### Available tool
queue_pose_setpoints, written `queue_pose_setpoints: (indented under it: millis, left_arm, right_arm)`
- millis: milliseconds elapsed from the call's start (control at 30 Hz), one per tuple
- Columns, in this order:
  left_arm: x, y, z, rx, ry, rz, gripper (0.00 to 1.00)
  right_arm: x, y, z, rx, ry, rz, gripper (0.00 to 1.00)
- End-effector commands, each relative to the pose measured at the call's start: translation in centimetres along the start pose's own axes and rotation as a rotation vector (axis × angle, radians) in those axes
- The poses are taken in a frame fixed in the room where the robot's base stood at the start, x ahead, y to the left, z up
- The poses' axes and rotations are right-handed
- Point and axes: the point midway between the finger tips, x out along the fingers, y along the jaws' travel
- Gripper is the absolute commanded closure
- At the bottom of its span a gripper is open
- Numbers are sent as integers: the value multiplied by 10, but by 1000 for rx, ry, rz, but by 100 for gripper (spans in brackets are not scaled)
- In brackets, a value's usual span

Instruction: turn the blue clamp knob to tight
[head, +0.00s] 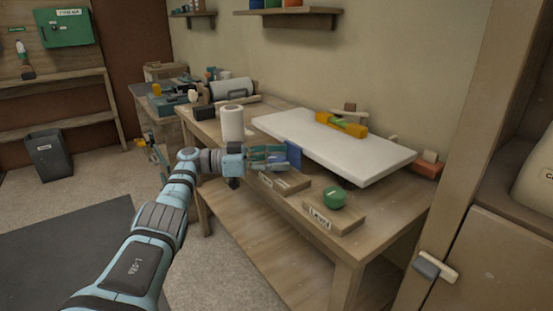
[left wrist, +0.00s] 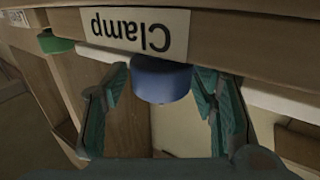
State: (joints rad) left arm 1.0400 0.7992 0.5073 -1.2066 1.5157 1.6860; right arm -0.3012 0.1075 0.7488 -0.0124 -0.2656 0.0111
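The blue clamp knob (left wrist: 162,80) sits below the upside-down "Clamp" label (left wrist: 135,32) in the left wrist view. In the head view the blue knob (head: 294,154) shows at the tips of my left gripper (head: 270,155), above a wooden block (head: 292,186) at the table's front edge. My left gripper's fingers (left wrist: 163,100) are apart, one on each side of the knob, with narrow gaps seeming to remain. Any pointer or mark on the knob is not visible. My right gripper is in neither view.
A green knob (head: 333,197) stands on a block labelled "Level" (head: 320,217), to the right.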

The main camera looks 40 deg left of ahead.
Motion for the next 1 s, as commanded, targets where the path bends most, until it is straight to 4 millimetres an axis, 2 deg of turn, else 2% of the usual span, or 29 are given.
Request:
queue_pose_setpoints:
  millis: [267,367,467,700,833,1000]
  left_arm:
    - [-1,-1,-2,3,2,-4,41]
    - [-1,-1,-8,5,3,-4,41]
    - [-2,-1,-27,8,3,-4,41]
    - [-1,0,-86,6,4,-3,41]
    - [-1,0,-100,3,2,-3,41]
    - [-1,0,-101,2,1,-3,41]
  right_arm:
    - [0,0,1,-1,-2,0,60]
    - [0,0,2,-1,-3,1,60]
    - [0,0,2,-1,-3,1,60]
    - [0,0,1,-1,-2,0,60]
    - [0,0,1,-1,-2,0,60]
    - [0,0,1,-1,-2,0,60]
